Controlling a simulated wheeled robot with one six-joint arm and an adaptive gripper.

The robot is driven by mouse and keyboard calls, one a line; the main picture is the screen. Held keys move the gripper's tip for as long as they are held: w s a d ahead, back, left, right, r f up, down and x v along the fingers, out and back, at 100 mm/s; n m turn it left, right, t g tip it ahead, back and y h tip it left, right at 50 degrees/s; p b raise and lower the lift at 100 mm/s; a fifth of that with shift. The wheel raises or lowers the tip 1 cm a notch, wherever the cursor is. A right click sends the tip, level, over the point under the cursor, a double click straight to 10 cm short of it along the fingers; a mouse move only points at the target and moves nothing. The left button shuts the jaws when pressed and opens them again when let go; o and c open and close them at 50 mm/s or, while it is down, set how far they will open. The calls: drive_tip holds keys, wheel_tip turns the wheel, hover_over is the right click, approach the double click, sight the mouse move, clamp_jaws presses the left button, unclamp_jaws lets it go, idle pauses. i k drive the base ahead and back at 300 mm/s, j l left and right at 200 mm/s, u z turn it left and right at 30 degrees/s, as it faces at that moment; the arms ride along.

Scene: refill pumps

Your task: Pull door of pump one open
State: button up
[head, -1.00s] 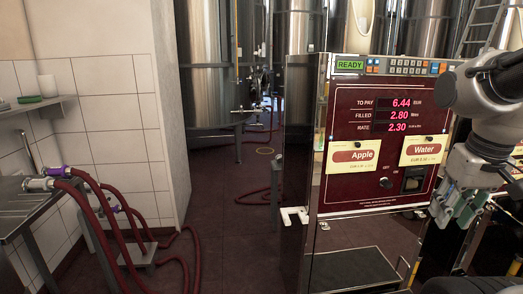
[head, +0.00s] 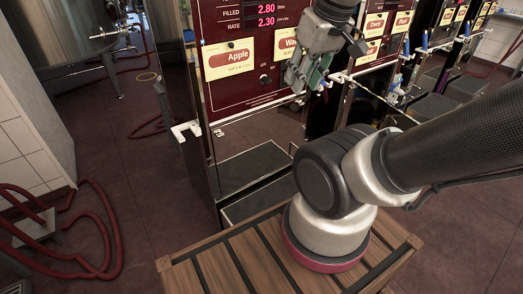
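The nearest pump, which I take as pump one, has a dark red front panel (head: 222,96) with pink digits and a yellow Apple label (head: 228,58). A second label beside it is partly covered by my arm. A white bracket-like handle (head: 186,131) sticks out at the pump's lower left edge. Below the panel is a recess with a dark tray (head: 252,168). I cannot tell where the door's edges run. My gripper (head: 312,82), with greenish fingers, hangs in front of the panel's right side, near white fittings. Its fingertips are small and overlap, so its opening is unclear.
More pumps with red panels (head: 375,35) and blue-and-white nozzles (head: 397,90) stand in a row to the right. Red hoses (head: 105,225) lie on the floor at left. Steel tanks (head: 70,35) stand behind.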

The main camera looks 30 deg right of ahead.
sight(253, 146)
drive_tip(key=k+l, duration=0.1)
drive_tip(key=l, duration=0.25)
drive_tip(key=k+l, duration=0.1)
drive_tip(key=l, duration=0.25)
drive_tip(key=k+l, duration=0.15)
drive_tip(key=l, duration=0.2)
drive_tip(key=k+l, duration=0.1)
drive_tip(key=l, duration=0.25)
drive_tip(key=k+l, duration=0.1)
drive_tip(key=l, duration=0.3)
drive_tip(key=k+l+u, duration=0.1)
drive_tip(key=l, duration=0.25)
